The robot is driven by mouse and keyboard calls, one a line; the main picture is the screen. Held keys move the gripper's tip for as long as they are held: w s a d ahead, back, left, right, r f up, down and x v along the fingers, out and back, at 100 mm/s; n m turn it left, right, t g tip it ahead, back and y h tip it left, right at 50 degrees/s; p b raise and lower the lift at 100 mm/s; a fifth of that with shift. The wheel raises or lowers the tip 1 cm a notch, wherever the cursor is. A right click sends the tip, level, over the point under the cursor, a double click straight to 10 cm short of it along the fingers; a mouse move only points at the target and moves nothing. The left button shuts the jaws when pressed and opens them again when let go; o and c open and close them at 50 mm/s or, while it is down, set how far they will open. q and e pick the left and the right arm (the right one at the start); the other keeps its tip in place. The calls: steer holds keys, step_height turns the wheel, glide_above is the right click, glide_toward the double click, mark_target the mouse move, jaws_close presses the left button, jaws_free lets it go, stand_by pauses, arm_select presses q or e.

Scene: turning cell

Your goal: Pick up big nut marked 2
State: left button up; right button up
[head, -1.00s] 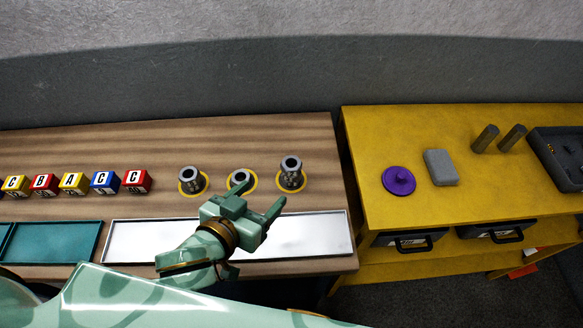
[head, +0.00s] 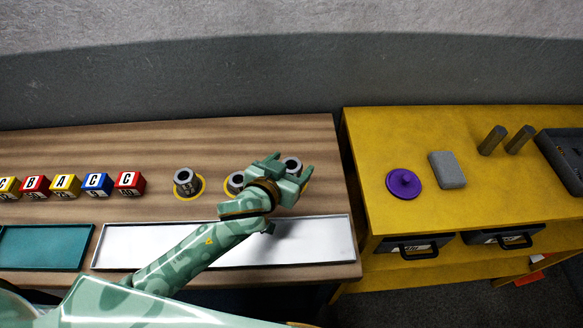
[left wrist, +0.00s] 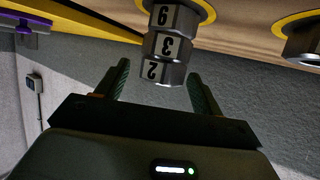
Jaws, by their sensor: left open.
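The big nut marked 2 (left wrist: 163,70) is grey and faceted. In the left wrist view it sits at the free end of a stack, against a nut marked 3 (left wrist: 168,46) and one marked 9 or 6 (left wrist: 172,17). My left gripper (head: 290,168) is open at the rightmost stack in the head view, hiding most of that stack. In the left wrist view its two fingers (left wrist: 159,82) appear either side of the nut marked 2, with gaps on both sides. How deep the nut lies between them is unclear. My right gripper is not in view.
Two more grey stacks stand to the left, one upright in full view (head: 186,183) and one (head: 236,181) partly behind my wrist. Lettered cubes (head: 97,184) stand farther left. A white tray (head: 320,243) lies in front. A yellow bench (head: 370,150) stands at the right.

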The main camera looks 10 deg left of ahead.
arm_select(q)
steer(key=shift+w+d+f, duration=0.15)
steer(key=shift+w+f, duration=0.1)
steer(key=shift+w, duration=0.25)
steer(key=shift+s+r, duration=0.1)
steer(key=shift+c, duration=0.6)
steer(key=c, duration=1.1)
